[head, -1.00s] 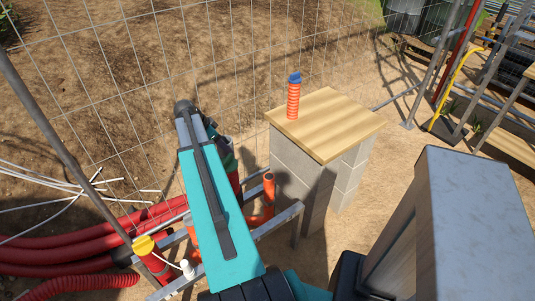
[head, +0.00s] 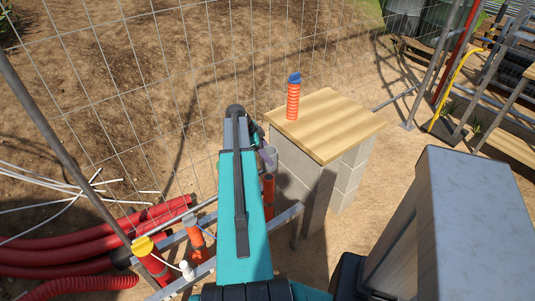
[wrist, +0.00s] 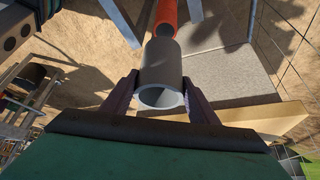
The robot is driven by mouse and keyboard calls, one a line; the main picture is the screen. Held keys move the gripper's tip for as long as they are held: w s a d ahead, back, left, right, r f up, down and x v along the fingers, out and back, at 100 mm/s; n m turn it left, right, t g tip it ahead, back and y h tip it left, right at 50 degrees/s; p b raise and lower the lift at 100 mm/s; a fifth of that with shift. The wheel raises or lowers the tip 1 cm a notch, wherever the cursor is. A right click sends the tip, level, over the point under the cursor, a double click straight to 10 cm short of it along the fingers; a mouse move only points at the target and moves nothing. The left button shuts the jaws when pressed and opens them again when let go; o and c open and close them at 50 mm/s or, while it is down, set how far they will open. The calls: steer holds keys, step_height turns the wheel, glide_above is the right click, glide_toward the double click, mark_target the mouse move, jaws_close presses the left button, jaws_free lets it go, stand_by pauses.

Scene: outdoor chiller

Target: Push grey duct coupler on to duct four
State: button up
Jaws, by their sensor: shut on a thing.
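The grey duct coupler (wrist: 162,68) is a short open tube held between the two fingers of my gripper (wrist: 162,90) in the wrist view. In the head view the coupler (head: 268,157) shows just right of my arm, with my gripper (head: 258,143) mostly hidden behind the arm. An upright orange duct (head: 268,192), probably duct four, stands just below it. In the wrist view this orange duct (wrist: 167,14) lies just beyond the coupler's far end, roughly in line. Its open end shows at the coupler's edge, so they look apart; contact is unclear.
A metal frame (head: 273,222) runs along the ducts. A yellow-capped red duct (head: 151,262), a white pipe (head: 187,270) and a grey-topped orange duct (head: 194,232) stand left. A block pillar with a wooden top (head: 335,137) carries an orange blue-capped piece (head: 293,97). Mesh fence (head: 170,85) stands behind.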

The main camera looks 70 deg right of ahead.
steer(key=b, duration=0.4)
glide_above(271, 177)
steer(key=w, duration=0.2)
steer(key=shift+s+a+f, duration=0.1)
steer(key=shift+a+f, duration=0.1)
steer(key=shift+f, duration=1.25)
steer(key=shift+s+a+f, duration=0.1)
steer(key=shift+a+f, duration=0.05)
steer(key=shift+f, duration=1.25)
steer(key=shift+w+f+b, duration=0.1)
steer(key=shift+f+b, duration=0.05)
steer(key=shift+b, duration=0.15)
steer(key=shift+f+b, duration=1.1)
steer(key=shift+f, duration=0.4)
steer(key=shift+f+b, duration=1.05)
steer(key=shift+f, duration=0.4)
steer(key=o, duration=2.1)
steer(key=shift+a, duration=0.1)
